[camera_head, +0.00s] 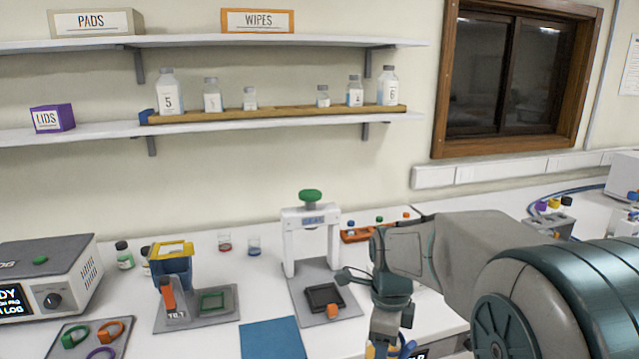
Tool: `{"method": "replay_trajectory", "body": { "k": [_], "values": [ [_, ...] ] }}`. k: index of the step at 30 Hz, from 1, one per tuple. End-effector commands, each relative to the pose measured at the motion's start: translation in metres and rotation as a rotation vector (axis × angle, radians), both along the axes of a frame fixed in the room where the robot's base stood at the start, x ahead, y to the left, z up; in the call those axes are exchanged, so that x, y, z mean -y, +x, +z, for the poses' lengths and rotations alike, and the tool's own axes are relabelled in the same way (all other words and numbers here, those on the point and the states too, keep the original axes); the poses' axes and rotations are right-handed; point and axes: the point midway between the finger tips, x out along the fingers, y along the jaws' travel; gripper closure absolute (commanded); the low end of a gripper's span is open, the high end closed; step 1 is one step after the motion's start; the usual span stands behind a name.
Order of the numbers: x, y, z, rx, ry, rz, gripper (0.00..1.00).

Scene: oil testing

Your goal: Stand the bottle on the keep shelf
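Several white-labelled bottles with grey caps stand upright on a wooden strip (280,115) on the lower wall shelf (70,136). A large bottle marked 5 (168,95) is at the left end and a large bottle marked 6 (388,88) at the right end, with smaller ones between and a gap in the middle. On the bench, a small dark-capped bottle with green contents (124,257) stands at the left. I cannot tell which bottle or shelf the task names. My gripper (386,350) is low at the bottom edge, its fingertips cut off; blue and yellow parts show there.
A press with a green knob (311,196) stands mid-bench beside my arm. To its left are two small beakers, a tilt stand (190,310), a blue mat (272,340) and a grey instrument (45,270). An orange rack (360,235) is behind my arm. The upper shelf holds two boxes.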

Motion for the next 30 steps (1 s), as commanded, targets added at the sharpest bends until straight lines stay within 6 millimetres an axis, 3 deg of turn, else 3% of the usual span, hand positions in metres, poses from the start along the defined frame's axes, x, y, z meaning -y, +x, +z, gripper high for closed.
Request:
{"method": "replay_trajectory", "body": {
  "k": [14,30],
  "values": [
    [0.010,0.029,-0.067,-0.003,0.001,0.602,0.74],
    [0.025,0.049,-0.166,-0.003,0.004,1.446,0.74]
  ]
}}
